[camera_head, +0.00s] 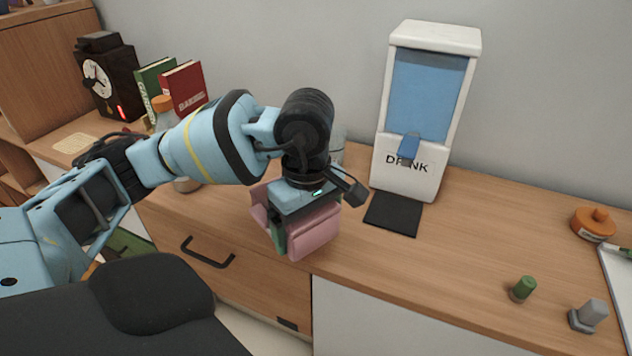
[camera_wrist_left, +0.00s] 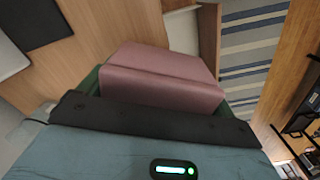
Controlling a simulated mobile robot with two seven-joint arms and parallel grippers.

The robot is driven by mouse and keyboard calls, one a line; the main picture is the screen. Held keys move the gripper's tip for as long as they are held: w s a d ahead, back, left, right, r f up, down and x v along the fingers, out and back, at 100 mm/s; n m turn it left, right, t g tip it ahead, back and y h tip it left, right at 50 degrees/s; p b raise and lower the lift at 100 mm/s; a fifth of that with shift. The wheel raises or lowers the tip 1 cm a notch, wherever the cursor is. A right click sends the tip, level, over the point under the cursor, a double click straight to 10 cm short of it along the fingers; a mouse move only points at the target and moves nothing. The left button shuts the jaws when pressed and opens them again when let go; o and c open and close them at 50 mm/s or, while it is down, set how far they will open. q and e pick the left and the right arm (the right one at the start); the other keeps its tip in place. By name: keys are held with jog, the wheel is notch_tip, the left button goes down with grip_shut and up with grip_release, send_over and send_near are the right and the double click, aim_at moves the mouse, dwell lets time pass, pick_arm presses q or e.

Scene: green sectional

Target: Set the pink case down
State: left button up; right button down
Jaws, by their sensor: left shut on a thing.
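The pink case (camera_head: 314,232) is in my left gripper (camera_head: 293,222), at the front edge of the wooden counter (camera_head: 470,240) in the head view. The gripper points down with its green fingers on either side of the case. In the left wrist view the pink case (camera_wrist_left: 165,75) fills the middle, just beyond the gripper's dark edge, with wood surface behind it. I cannot tell whether the underside of the case touches the counter. My right gripper is not in view.
A drink dispenser (camera_head: 425,105) stands behind, with a black mat (camera_head: 394,213) before it. An orange-lidded item (camera_head: 592,224), a green-topped piece (camera_head: 522,288) and a grey piece (camera_head: 588,316) are at right. Books (camera_head: 182,88) and a black clock (camera_head: 108,78) stand at left. The counter's middle right is clear.

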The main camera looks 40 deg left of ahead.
pick_arm(q)
jog(key=s+d+r+m, duration=0.2)
jog(key=d+m, duration=0.6)
jog(key=d, duration=0.3)
jog(key=s+d+r+m, duration=0.2)
jog(key=d+r+m, duration=0.1)
jog(key=d+m, duration=0.5)
jog(key=d, duration=0.3)
jog(key=shift+s+a+f, duration=0.1)
jog(key=shift+a, duration=0.05)
